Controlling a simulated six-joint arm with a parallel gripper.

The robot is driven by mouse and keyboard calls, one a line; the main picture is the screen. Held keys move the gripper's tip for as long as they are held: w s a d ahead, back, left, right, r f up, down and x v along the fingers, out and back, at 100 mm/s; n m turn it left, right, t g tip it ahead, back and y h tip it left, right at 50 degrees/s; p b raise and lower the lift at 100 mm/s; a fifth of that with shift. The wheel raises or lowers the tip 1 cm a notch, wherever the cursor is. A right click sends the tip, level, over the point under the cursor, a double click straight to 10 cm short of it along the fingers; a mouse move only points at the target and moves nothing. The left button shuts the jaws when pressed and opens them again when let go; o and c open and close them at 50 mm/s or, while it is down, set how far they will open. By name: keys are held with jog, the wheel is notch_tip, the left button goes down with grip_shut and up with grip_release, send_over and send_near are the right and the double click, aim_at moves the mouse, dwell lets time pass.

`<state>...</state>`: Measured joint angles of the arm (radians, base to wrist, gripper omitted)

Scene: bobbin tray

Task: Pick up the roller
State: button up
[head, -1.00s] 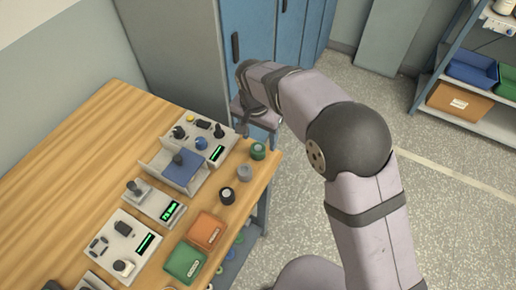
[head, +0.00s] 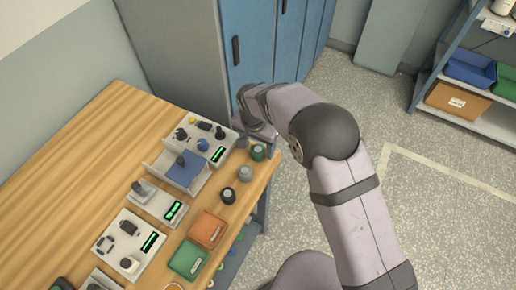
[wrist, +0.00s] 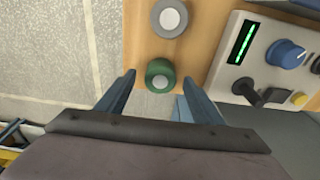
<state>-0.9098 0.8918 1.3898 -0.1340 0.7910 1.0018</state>
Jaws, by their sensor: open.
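Which piece is the roller is not certain; several short spools with pale centres stand along the right edge of the wooden table. A green spool (head: 258,152) is nearest the corner, a grey spool (head: 245,173) is beside it, and a black spool (head: 228,195) is farther along. In the wrist view the green spool (wrist: 160,68) lies between and just ahead of my gripper's fingertips (wrist: 158,80), and the grey spool (wrist: 170,17) is beyond it. My gripper is open and empty, with no visible contact. In the head view its fingers are mostly hidden by my arm.
Control boxes with knobs and green displays (head: 217,154) stand close beside the spools; one shows in the wrist view (wrist: 243,41). Orange (head: 207,230) and green (head: 188,260) flat containers lie nearer the front. A blue cabinet (head: 260,60) stands behind. The table's left side is clear.

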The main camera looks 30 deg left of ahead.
jog(key=shift+w+f, duration=0.1)
jog(key=shift+f, duration=0.8)
jog(key=c, duration=1.2)
jog(key=shift+r, duration=0.1)
